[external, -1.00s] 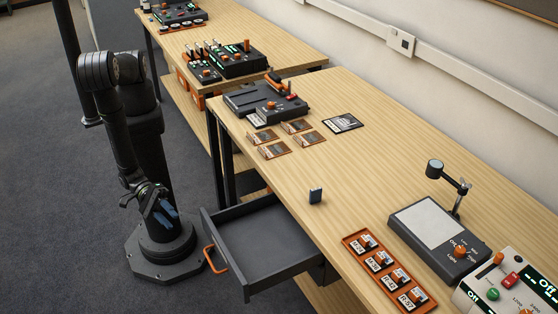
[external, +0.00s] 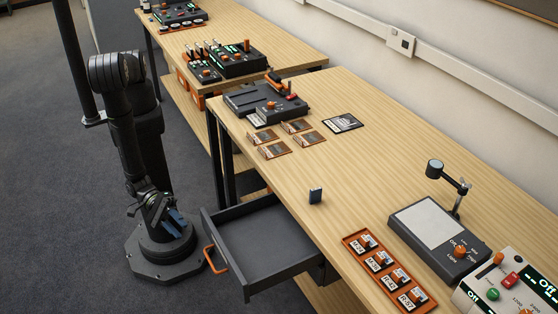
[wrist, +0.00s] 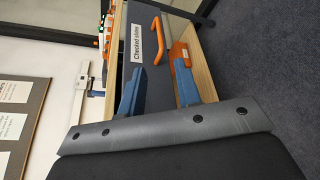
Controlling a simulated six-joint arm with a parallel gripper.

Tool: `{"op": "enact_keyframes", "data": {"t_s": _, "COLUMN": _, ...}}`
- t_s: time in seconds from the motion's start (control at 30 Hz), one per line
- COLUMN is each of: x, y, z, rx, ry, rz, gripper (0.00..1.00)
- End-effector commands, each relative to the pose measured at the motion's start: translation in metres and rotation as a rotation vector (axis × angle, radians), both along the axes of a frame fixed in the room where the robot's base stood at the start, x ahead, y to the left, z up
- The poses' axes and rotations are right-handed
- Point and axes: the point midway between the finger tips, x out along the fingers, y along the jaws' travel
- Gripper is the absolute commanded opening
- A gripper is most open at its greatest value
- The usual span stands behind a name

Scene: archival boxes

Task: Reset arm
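My gripper (external: 172,224) hangs low beside my base in the external view, left of the open drawer and clear of the table. In the wrist view its two blue fingers (wrist: 158,85) stand apart with nothing between them. Beyond them shows the drawer front with its orange handle (wrist: 158,40) and a label reading "Checked slides". My arm is folded, with its forearm pointing down.
The dark drawer (external: 262,251) stands pulled out and looks empty. On the table (external: 370,170) are a small dark upright piece (external: 316,195), an orange tray (external: 352,238) of labelled items, a light panel (external: 428,222) and a black device (external: 262,102). Open floor lies left of my base.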

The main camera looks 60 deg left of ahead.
Motion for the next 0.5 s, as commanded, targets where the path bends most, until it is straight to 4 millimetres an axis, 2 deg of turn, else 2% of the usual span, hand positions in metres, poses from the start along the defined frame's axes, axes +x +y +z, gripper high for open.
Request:
{"op": "enact_keyframes", "data": {"t_s": 0.1, "x": 0.009, "y": -0.023, "z": -0.005, "rx": -0.003, "ry": 0.000, "rz": 0.003, "gripper": 0.31}}
{"op": "enact_keyframes", "data": {"t_s": 0.5, "x": 0.033, "y": -0.094, "z": -0.021, "rx": -0.002, "ry": -0.001, "rz": 0.001, "gripper": 0.31}}
